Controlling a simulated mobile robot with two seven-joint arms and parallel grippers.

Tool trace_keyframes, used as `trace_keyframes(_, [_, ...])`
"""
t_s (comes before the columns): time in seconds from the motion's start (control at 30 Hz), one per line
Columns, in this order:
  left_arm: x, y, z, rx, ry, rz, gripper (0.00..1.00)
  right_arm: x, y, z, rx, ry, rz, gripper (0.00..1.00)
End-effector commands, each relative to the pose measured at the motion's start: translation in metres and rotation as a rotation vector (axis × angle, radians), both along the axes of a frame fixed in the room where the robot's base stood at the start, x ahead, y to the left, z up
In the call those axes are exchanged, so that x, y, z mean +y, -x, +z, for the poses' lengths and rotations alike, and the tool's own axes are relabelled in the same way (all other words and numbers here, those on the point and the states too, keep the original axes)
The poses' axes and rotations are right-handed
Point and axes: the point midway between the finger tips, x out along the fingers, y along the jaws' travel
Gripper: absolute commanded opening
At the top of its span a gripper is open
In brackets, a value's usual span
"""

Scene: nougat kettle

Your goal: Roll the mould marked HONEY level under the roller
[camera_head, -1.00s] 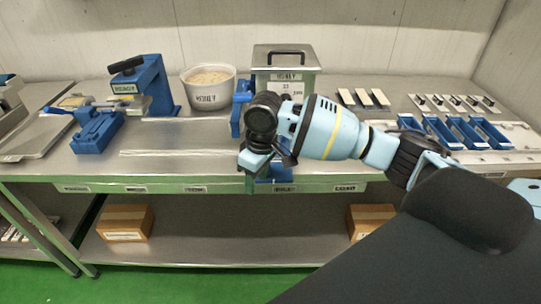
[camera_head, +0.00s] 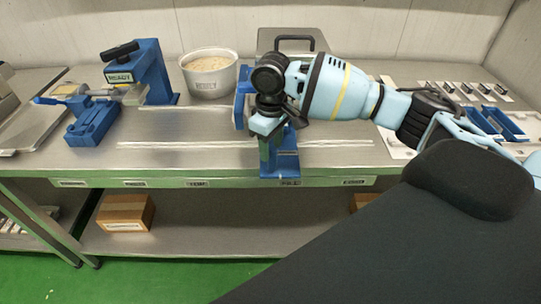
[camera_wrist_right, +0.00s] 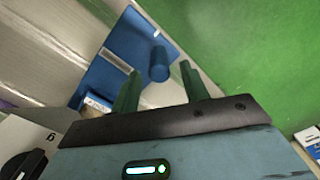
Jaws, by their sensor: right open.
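A blue piece (camera_head: 280,163) stands at the counter's front edge by the FILL label, partly hidden by my right gripper. In the wrist view it looks like a flat blue plate (camera_wrist_right: 108,62) with a round blue peg (camera_wrist_right: 160,64) and a pale label I cannot read. My right gripper (camera_wrist_right: 160,92) is open, its green fingers to either side of the peg's line and the peg just beyond the tips. The roller station, a blue stand (camera_head: 157,72) with a READY sign (camera_head: 118,78), is at the left, with a blue block (camera_head: 92,122) in front. The HONEY marking is not legible. My left gripper is out of view.
A steel kettle lid with a handle (camera_head: 293,38) is behind my arm. Several blue moulds (camera_head: 498,124) lie at the right. The counter between stand and gripper is mostly clear.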

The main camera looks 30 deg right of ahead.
Motion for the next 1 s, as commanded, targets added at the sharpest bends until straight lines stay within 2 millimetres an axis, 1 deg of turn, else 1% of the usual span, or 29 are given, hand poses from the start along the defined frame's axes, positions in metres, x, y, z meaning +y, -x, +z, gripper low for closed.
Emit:
trace_keyframes(0.03, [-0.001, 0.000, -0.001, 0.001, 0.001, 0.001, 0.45, -0.001, 0.001, -0.009, 0.004, 0.002, -0.001, 0.45])
trace_keyframes(0.1, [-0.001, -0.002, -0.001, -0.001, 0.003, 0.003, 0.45, -0.001, 0.001, -0.020, 0.004, 0.002, -0.001, 0.45])
trace_keyframes(0.3, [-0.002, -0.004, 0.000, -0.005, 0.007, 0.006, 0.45, -0.001, 0.001, -0.039, 0.000, 0.001, 0.000, 0.45])
trace_keyframes(0.43, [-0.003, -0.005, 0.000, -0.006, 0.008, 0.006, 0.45, 0.000, 0.000, -0.043, 0.000, 0.001, 0.000, 0.45])
trace_keyframes(0.67, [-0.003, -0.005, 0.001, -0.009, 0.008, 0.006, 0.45, -0.001, 0.000, -0.044, -0.001, 0.000, 0.000, 0.45])
trace_keyframes(0.77, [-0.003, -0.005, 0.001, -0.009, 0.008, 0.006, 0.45, 0.000, 0.000, -0.043, -0.001, 0.000, 0.000, 0.33])
trace_keyframes(1.0, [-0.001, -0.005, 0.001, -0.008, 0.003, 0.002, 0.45, 0.000, 0.000, -0.043, -0.001, 0.000, 0.000, 0.02])
